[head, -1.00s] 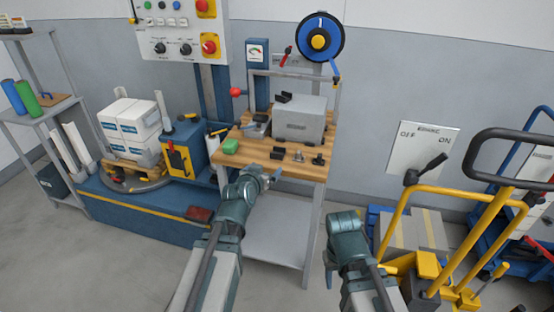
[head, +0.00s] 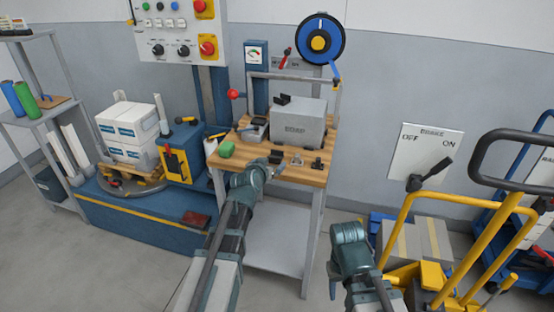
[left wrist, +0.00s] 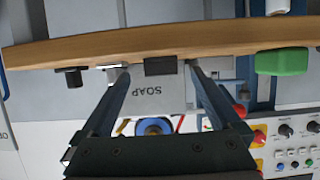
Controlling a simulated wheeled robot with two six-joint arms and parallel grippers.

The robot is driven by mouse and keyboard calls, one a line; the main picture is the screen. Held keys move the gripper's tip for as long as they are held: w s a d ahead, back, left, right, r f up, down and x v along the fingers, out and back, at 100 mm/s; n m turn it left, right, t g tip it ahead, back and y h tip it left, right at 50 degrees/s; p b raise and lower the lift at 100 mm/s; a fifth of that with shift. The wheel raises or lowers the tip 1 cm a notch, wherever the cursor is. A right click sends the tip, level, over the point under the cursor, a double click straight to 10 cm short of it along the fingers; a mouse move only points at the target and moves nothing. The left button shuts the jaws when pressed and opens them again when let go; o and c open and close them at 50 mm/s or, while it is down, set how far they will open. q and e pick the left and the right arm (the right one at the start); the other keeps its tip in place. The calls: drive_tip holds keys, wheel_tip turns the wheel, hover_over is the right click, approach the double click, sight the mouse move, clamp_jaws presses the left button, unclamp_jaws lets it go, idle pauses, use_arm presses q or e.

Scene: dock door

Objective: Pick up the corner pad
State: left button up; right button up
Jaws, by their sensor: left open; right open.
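A small black block (head: 276,156), which looks like the corner pad, lies near the front edge of the wooden bench top (head: 307,174). In the left wrist view, which is upside down, the black block (left wrist: 160,66) shows between my finger ends. My left gripper (head: 274,171) is open and empty, just in front of the bench edge and short of the block; no contact shows. My right gripper (head: 333,283) is only partly visible, low beside the bench, far from the block.
A green block (head: 227,149) lies left of the black block; a metal part (head: 297,160) and a dark knob-like part (head: 317,163) lie right. A grey SOAP box (head: 299,125) stands behind. A yellow-railed trolley (head: 397,222) stands at right.

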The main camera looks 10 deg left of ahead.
sight(274, 159)
use_arm(q)
drive_tip(key=b+x, duration=0.1)
drive_tip(key=x, duration=0.2)
drive_tip(key=shift+w+f, duration=0.15)
drive_tip(key=shift+w, duration=0.1)
drive_tip(key=c, duration=1.4)
